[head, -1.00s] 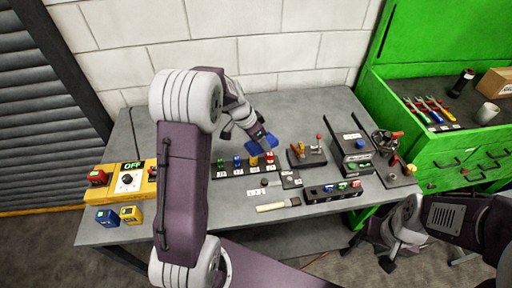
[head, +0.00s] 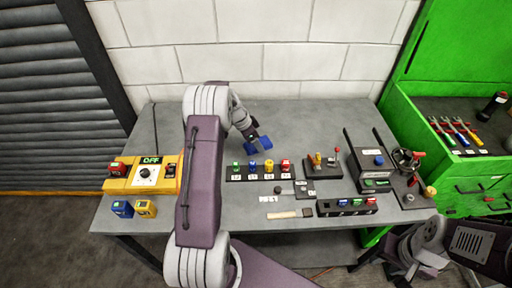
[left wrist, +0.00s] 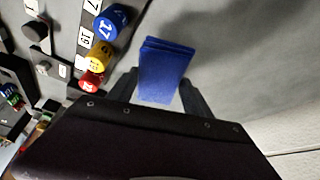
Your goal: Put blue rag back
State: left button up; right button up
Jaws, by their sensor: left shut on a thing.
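The blue rag (left wrist: 165,70) is a folded blue piece between the two fingers of my left gripper (left wrist: 160,92) in the left wrist view. In the head view the rag (head: 265,143) shows on both sides of my left gripper (head: 254,138), behind the rack of coloured bottles and over the grey table (head: 320,121). My left gripper is shut on it. Whether the rag touches the table is hard to tell. My right gripper (head: 386,272) is low at the bottom right, beside the table's front, with its fingers apart and empty.
The black rack with green, blue, yellow and red bottles (head: 285,165) stands just in front of the rag. A yellow switch box (head: 147,174) is at left. A black press (head: 367,160) stands at right, near the green cabinet (head: 430,130). The back of the table is clear.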

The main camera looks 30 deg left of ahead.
pick_arm(q)
notch_tip(320, 180, down, 4)
jog(key=shift+w+d+r+p, duration=0.1)
jog(key=shift+d+p, duration=0.05)
jog(key=shift+p, duration=0.4)
jog(key=shift+f, duration=0.2)
jog(key=shift+f+b, duration=0.15)
jog(key=shift+b, duration=0.2)
jog(key=o, duration=1.3)
